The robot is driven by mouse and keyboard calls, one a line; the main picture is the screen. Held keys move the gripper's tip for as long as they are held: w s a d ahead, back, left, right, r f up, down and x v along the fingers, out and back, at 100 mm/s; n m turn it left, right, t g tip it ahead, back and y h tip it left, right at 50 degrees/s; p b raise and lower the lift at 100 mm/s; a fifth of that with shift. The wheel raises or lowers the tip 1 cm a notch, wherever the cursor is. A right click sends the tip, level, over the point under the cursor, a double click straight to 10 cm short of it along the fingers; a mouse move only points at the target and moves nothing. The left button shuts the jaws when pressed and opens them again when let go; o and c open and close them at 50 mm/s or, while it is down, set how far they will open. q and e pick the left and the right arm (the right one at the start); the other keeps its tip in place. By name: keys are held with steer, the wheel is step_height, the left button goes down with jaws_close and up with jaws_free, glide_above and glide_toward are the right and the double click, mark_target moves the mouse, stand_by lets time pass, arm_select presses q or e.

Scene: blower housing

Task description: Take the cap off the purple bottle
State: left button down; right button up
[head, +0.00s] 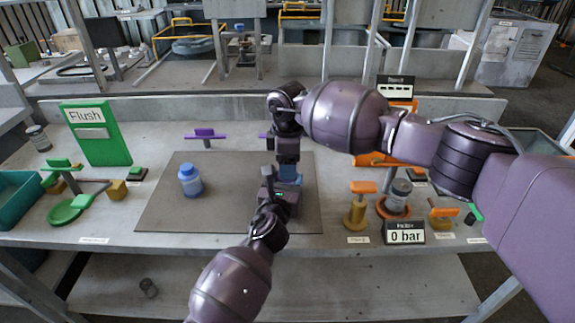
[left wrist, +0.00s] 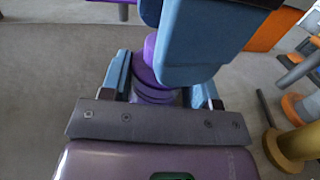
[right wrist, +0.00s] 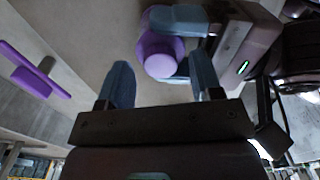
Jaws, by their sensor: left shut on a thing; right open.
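The purple bottle (right wrist: 160,45) shows in the right wrist view with its paler round cap (right wrist: 160,66) facing that camera. It also shows in the left wrist view as a ridged purple body (left wrist: 152,88), partly covered by blue fingers. In the head view my arms hide it. My left gripper (head: 284,190) is shut on the bottle, its blue fingers on both sides. My right gripper (head: 288,168) points down above it, open. In the right wrist view its fingers (right wrist: 160,88) stand apart, with the cap beyond and between them; contact cannot be told.
A blue bottle (head: 190,180) stands on the dark mat (head: 165,215), left of my grippers. A purple handle (head: 205,134) lies behind the mat. A green Flush panel (head: 97,135) stands left; orange-topped fittings (head: 357,208) and a 0 bar display (head: 405,236) stand right.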

steer(key=shift+r, duration=1.8)
arm_select(q)
steer(key=shift+c, duration=1.4)
jaws_free()
steer(key=shift+s+a, duration=0.1)
arm_select(e)
steer(key=shift+r, duration=0.1)
